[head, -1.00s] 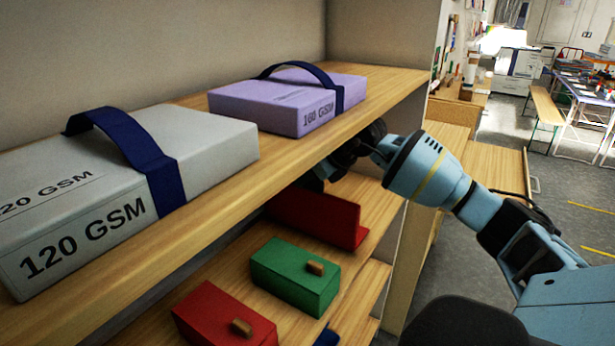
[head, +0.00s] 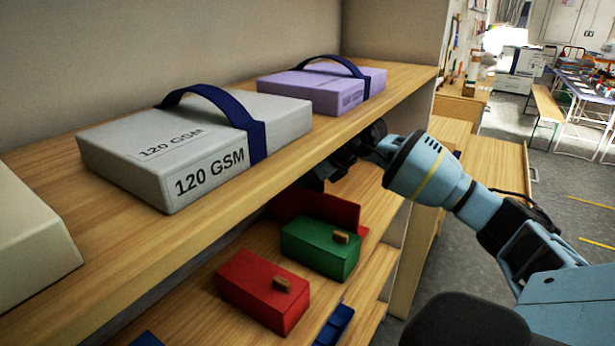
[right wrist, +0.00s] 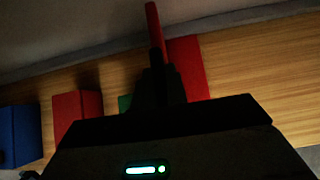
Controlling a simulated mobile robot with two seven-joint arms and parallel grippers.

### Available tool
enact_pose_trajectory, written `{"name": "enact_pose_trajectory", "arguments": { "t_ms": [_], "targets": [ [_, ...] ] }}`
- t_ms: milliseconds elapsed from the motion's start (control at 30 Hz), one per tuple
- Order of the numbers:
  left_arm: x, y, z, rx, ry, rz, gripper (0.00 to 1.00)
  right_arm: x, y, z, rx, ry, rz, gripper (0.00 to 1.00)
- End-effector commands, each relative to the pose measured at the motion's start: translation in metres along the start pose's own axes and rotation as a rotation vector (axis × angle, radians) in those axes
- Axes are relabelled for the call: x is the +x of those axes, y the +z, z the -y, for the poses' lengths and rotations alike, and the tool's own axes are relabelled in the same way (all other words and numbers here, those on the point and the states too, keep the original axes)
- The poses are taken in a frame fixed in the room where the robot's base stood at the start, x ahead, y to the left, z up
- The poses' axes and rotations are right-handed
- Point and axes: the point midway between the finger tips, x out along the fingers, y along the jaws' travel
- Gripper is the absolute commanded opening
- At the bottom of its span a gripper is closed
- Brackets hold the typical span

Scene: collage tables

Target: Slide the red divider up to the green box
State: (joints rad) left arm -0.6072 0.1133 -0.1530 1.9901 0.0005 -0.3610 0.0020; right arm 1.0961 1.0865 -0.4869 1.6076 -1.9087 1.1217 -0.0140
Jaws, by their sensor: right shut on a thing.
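The red divider (head: 345,213) stands on the lower shelf, just behind the green box in the head view. The right wrist view shows its upright panel (right wrist: 153,25) and its flat red foot (right wrist: 190,62) to the right. My right gripper (head: 322,178) reaches in under the upper shelf board, which partly hides its fingers. In the right wrist view my right gripper (right wrist: 160,78) is shut on the upright panel. The green box (head: 315,252) has a small wooden knob; only a sliver (right wrist: 124,103) shows left of the fingers. Any gap between divider and box is hidden. My left gripper is not in view.
A red box (head: 255,285) with a knob sits beyond the green box, and a blue box (right wrist: 20,135) beyond that. A blue tray (head: 335,322) lies lower down. Paper packs (head: 190,150) sit on the upper shelf (head: 300,150), close above my arm. Bare wood lies right of the divider.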

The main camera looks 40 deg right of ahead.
Motion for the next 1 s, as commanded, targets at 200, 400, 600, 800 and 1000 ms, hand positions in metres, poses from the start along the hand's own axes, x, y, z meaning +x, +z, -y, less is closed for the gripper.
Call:
{"name": "enact_pose_trajectory", "arguments": {
  "t_ms": [200, 400, 600, 800, 1000],
  "targets": [
    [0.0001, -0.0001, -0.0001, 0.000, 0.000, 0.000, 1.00, 0.0005, -0.0009, -0.0004, 0.000, 0.001, -0.003, 0.00],
    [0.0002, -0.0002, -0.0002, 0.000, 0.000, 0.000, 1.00, 0.0005, -0.0009, -0.0004, 0.000, 0.001, -0.003, 0.00],
    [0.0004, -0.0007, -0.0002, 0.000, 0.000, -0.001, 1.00, 0.0005, -0.0007, -0.0002, 0.000, 0.001, -0.002, 0.31],
    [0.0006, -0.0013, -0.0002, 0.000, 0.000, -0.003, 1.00, 0.0002, -0.0002, -0.0001, 0.000, 0.000, -0.001, 0.36],
    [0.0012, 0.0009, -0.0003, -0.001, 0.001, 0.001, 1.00, -0.0035, -0.0005, 0.0005, -0.001, -0.001, 0.000, 0.36]
  ]
}}
